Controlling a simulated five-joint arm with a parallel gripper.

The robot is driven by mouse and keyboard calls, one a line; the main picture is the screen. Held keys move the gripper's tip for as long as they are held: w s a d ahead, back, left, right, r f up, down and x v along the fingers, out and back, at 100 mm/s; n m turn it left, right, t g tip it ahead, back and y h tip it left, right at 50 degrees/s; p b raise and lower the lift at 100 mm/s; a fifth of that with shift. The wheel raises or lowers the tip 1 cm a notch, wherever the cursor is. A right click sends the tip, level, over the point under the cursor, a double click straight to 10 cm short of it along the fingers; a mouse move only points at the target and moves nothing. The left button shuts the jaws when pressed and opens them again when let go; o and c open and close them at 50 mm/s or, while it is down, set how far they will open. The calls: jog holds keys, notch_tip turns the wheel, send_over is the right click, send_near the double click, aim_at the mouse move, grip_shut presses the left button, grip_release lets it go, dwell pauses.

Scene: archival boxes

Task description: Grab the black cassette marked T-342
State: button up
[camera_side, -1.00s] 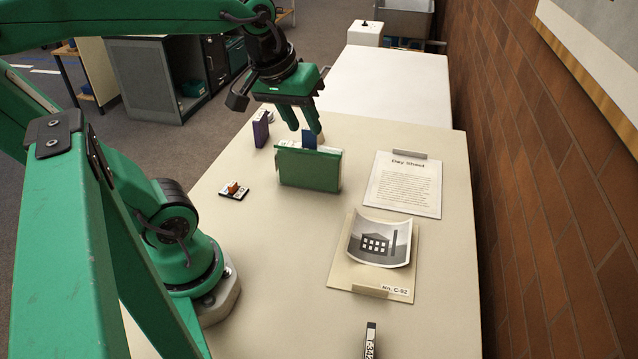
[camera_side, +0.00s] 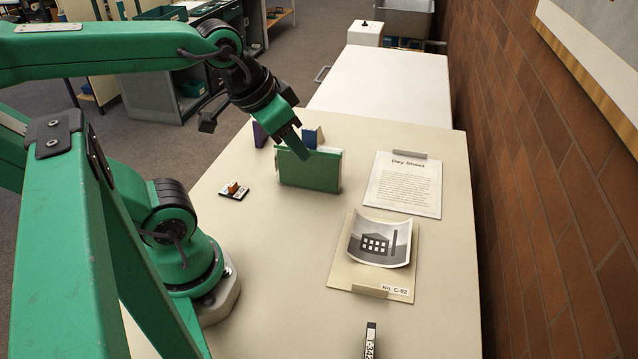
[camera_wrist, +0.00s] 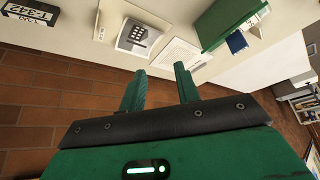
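The black cassette marked T-342 (camera_side: 370,343) stands at the near edge of the table in the side view, cut off by the bottom of the picture. In the wrist view the cassette (camera_wrist: 30,14) shows at the top left corner, with its white label readable. My gripper (camera_side: 304,148) is far from it, over the green box at the table's far part. In the wrist view my gripper's (camera_wrist: 159,84) two fingers are apart with nothing between them.
A green box (camera_side: 308,174) stands below my gripper, with a blue piece (camera_side: 318,132) behind it and a purple one (camera_side: 260,135) to its left. A brick wall (camera_side: 540,170) bounds the right.

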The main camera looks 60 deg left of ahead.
jog(key=shift+o, duration=0.8)
jog(key=shift+w+d, duration=0.1)
jog(key=n+g, duration=0.5)
jog(key=n, duration=0.5)
send_over(369, 348)
jog(key=f, duration=1.5)
jog(key=shift+w+a+f, duration=0.2)
jog(key=shift+a+f, duration=0.05)
jog(key=shift+f, duration=0.15)
jog(key=shift+s+d+f+g, duration=0.2)
jog(key=shift+d+g, duration=0.05)
jog(key=shift+g, duration=0.05)
jog(key=shift+f, duration=0.15)
